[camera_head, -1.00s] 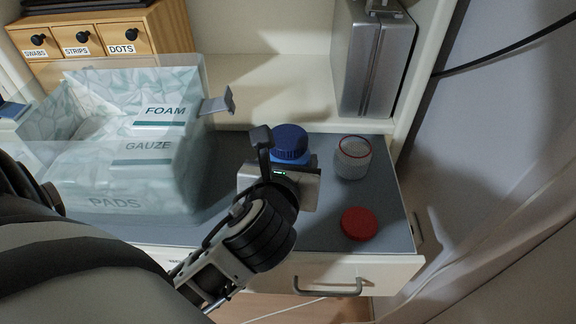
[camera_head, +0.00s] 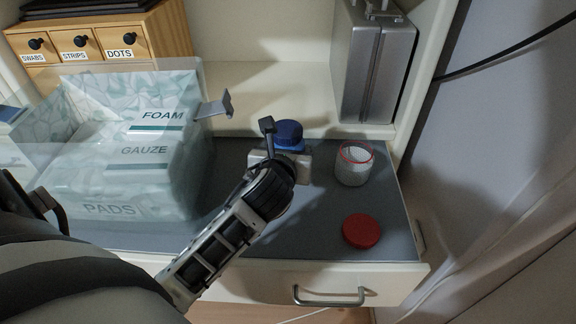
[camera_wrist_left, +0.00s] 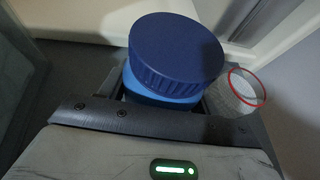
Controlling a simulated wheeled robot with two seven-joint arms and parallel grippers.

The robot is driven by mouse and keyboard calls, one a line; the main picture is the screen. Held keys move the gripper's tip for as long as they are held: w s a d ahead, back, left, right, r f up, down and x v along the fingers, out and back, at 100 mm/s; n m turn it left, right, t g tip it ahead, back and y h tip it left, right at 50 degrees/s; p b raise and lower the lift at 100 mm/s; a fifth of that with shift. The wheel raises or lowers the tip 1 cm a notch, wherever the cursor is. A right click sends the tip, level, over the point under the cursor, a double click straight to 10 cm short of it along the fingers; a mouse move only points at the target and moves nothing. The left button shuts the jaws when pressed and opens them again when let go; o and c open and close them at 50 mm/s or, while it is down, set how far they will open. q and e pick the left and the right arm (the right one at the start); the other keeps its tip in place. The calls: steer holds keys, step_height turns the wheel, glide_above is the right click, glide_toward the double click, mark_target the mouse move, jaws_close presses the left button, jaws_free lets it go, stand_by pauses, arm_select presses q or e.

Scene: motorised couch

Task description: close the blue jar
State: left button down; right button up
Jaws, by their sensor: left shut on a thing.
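The blue jar (camera_wrist_left: 160,98) has a lighter blue body and a dark blue ribbed lid (camera_wrist_left: 177,50) on top. The lid also shows in the head view (camera_head: 289,132). In the wrist view the lid sits above the fingers and looks slightly off-centre over the body; whether it is seated cannot be told. My left gripper (camera_head: 285,152) is shut on the jar body, with its fingers on either side below the lid. The jar's lower part is hidden by the gripper.
The jar is over a grey-lined drawer (camera_head: 310,222). To its right are an open white jar with a red rim (camera_head: 354,164) and a loose red lid (camera_head: 361,231). A clear bin of labelled packs (camera_head: 130,200) stands left. A metal case (camera_head: 372,70) is behind.

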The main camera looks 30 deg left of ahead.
arm_select(q)
steer(key=shift+w+a+f, duration=0.3)
steer(key=shift+w+f, duration=0.2)
steer(key=shift+f, duration=0.15)
steer(key=shift+w+a+f, duration=0.3)
steer(key=shift+w+f, duration=0.2)
steer(key=shift+f, duration=0.15)
steer(key=shift+f+b, duration=0.1)
steer(key=shift+b, duration=0.2)
steer(key=shift+w+a+f+b, duration=0.15)
steer(key=shift+f+b, duration=0.15)
steer(key=shift+f, duration=0.6)
steer(key=shift+w+d+f+b, duration=0.1)
steer(key=shift+f+b, duration=0.15)
steer(key=shift+f, duration=0.6)
steer(key=shift+f, duration=0.15)
steer(key=shift+c, duration=1.8)
jaws_free()
